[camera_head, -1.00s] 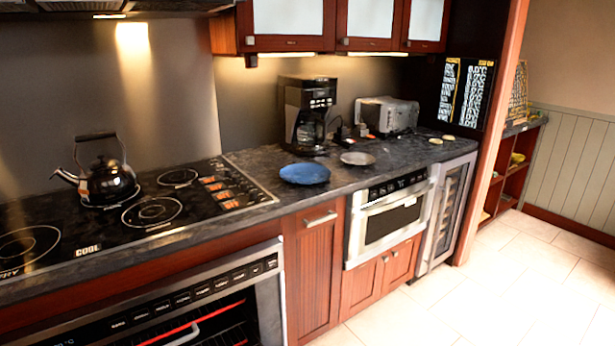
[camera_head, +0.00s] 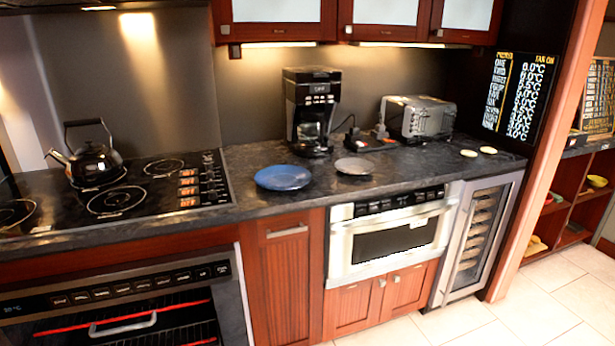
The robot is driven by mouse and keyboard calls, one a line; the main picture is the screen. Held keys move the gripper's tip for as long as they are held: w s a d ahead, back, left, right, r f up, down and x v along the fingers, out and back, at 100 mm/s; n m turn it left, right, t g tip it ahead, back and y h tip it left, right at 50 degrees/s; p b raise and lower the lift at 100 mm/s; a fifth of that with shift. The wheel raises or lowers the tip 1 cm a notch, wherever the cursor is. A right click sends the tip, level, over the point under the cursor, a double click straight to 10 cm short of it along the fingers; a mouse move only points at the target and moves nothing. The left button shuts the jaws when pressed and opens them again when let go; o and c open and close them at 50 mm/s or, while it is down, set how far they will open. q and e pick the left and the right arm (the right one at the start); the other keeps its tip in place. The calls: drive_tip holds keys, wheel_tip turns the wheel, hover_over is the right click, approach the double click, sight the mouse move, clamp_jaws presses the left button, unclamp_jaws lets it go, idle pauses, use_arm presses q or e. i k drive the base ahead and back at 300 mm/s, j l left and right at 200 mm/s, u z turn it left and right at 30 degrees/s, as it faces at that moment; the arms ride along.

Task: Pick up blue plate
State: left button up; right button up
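The blue plate (camera_head: 283,177) lies flat on the dark stone counter (camera_head: 330,192), near the front edge and right of the cooktop. It looks empty. A smaller grey plate (camera_head: 354,166) lies just to its right, apart from it. Neither of my grippers shows in the head view, and nothing touches the blue plate.
A coffee maker (camera_head: 312,110) stands behind the plates. A toaster (camera_head: 417,118) is further right, and a kettle (camera_head: 92,160) sits on the cooktop (camera_head: 120,198) at left. The drawer microwave (camera_head: 392,238) is below the counter and looks shut. Light floor tiles (camera_head: 470,328) are clear.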

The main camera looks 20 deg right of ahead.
sight(281, 177)
drive_tip(key=i+l+u, duration=0.1)
drive_tip(key=l, duration=0.7)
drive_tip(key=i+l+u, duration=0.1)
drive_tip(key=l, duration=0.7)
drive_tip(key=i+l+u, duration=0.1)
drive_tip(key=l, duration=0.7)
